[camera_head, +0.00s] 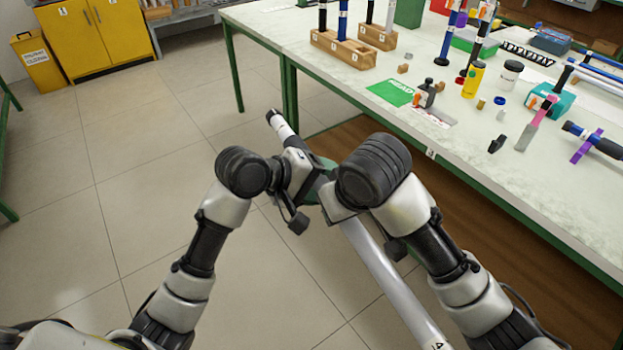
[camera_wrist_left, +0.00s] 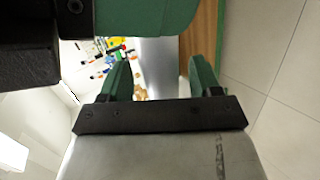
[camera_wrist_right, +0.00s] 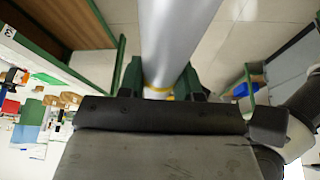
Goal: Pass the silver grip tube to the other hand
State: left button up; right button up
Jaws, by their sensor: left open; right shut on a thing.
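The silver grip tube (camera_head: 378,265) slants through the head view, with a black tip at its far upper end and a dark mark at its near lower end. My right gripper (camera_wrist_right: 160,80) is shut on it; in the right wrist view the silver tube (camera_wrist_right: 176,35) rises between the fingers, with a yellowish band near them. My left gripper (camera_wrist_left: 160,79) is open, farther up the tube, beside the right one. In the left wrist view the tube (camera_wrist_left: 158,68) shows between its spread green fingers. In the head view my wrists hide most of both finger pairs.
The workbench (camera_head: 470,150) with a green edge stands to the right. It bears wooden blocks (camera_head: 347,48) holding rods, a green card (camera_head: 391,92), a yellow bottle (camera_head: 473,79) and a teal box (camera_head: 550,101). A yellow cabinet (camera_head: 95,35) stands far back left. Tiled floor lies open at left.

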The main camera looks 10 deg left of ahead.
pick_arm(q)
jog(key=c, duration=0.9)
jog(key=shift+c, duration=0.7)
pick_arm(e)
jog(key=o, duration=1)
jog(key=shift+o, duration=0.2)
